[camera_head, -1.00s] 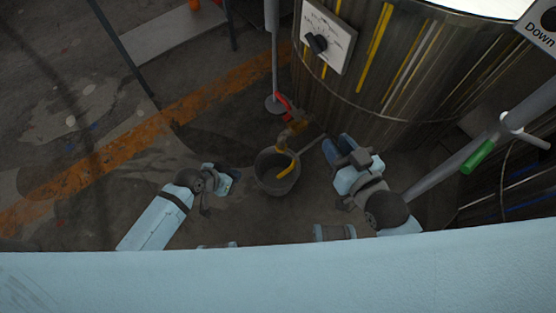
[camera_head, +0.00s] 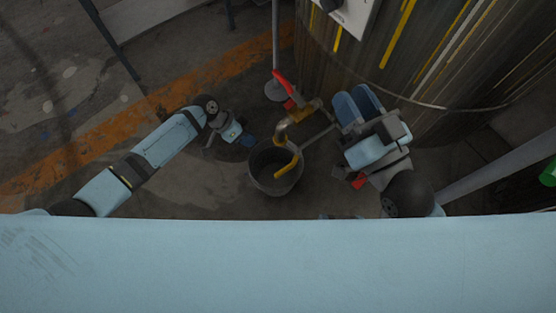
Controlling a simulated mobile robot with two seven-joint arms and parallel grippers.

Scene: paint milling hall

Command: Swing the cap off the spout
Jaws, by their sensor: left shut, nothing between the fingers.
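The brass spout (camera_head: 298,112) with a red lever (camera_head: 283,84) comes off the vat low in the middle of the head view. A yellow curved piece (camera_head: 287,163) hangs below it over the bucket; I cannot tell for sure whether it is the cap. My left gripper (camera_head: 249,140) is shut and empty, just left of the spout and apart from it, near the bucket's upper left rim.
A dark bucket (camera_head: 262,183) stands on the floor under the spout. The big streaked vat (camera_head: 440,70) fills the upper right, with a dial plate (camera_head: 352,14) on its side. A post with a round foot (camera_head: 276,91) stands behind the spout.

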